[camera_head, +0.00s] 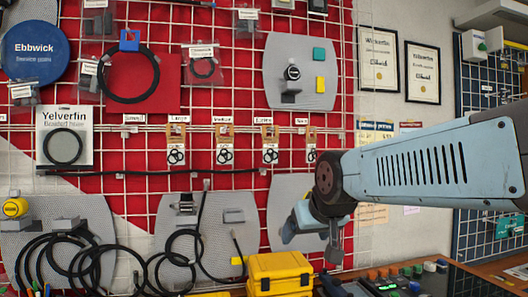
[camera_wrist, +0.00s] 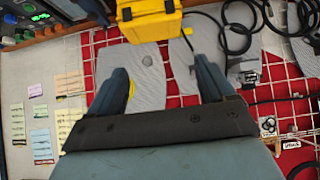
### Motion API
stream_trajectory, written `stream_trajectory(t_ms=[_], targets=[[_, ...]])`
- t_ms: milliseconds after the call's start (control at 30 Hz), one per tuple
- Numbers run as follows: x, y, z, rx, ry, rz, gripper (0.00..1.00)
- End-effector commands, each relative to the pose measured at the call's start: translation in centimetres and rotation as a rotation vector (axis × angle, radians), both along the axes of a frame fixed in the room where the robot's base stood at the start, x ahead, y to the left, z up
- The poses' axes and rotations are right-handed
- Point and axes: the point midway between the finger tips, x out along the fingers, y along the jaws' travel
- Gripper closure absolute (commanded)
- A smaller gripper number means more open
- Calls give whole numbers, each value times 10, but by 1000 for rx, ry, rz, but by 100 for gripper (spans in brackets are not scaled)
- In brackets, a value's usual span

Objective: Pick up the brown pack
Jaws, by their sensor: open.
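Several small packs with brown tops hang in a row on the wire grid in the head view, each with dark rings on a white card. The brown packs include one at the left (camera_head: 176,145), one beside it (camera_head: 223,145), one further right (camera_head: 270,145), and one nearest my arm (camera_head: 311,145). I cannot tell which one is meant. A brown pack also shows at the lower right of the wrist view (camera_wrist: 291,142). My gripper (camera_head: 312,240) is below and right of the row, apart from it. In the wrist view my gripper (camera_wrist: 160,88) is open, with nothing between its fingers.
A yellow case (camera_head: 279,274) stands on the bench below my gripper; it also shows in the wrist view (camera_wrist: 149,20). Grey panels (camera_head: 300,70) with fittings and black hoses (camera_head: 75,265) hang on the grid. A bench with devices (camera_head: 400,280) lies at the lower right.

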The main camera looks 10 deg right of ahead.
Motion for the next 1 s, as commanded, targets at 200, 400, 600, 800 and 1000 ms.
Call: stream_trajectory(t_ms=[200, 400, 600, 800, 1000], targets=[[104, 3, 89, 0, -341, 3, 6], [167, 4, 156, 1, -598, -2, 6], [194, 4, 190, 2, -729, -5, 6], [213, 4, 195, 1, -751, -5, 6], [241, 4, 195, 1, -749, -4, 6]])
